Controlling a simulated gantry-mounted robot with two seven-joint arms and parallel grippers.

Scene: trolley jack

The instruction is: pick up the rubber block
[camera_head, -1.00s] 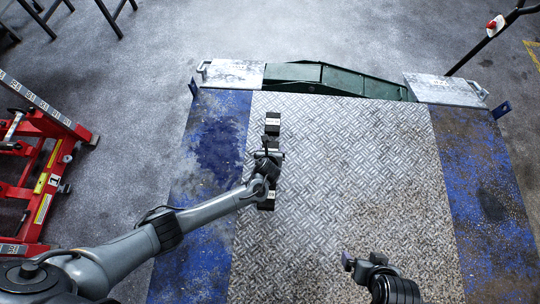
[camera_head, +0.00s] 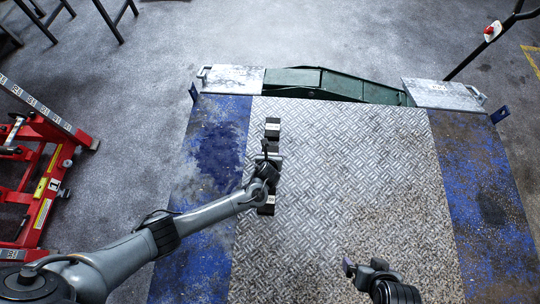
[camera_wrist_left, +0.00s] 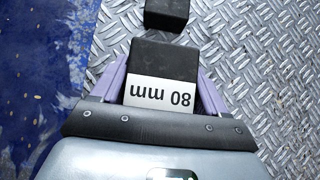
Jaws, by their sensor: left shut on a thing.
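A black rubber block with a white "80 mm" label (camera_wrist_left: 160,90) sits between the purple fingers of my left gripper (camera_wrist_left: 160,92) in the left wrist view. The gripper is shut on it. In the head view my left gripper (camera_head: 269,158) is over the middle of a row of black blocks and hides most of the held one. I cannot tell whether the block is clear of the plate. A far black block (camera_head: 272,128) and a near one (camera_head: 267,207) stand in line with it. My right gripper (camera_head: 348,265) is over the near part of the plate; its opening is unclear.
The blocks are near the left edge of the patterned metal plate (camera_head: 350,170), with blue strips (camera_head: 215,150) along its sides. A red jack frame (camera_head: 40,180) stands at the left. The plate's middle is clear.

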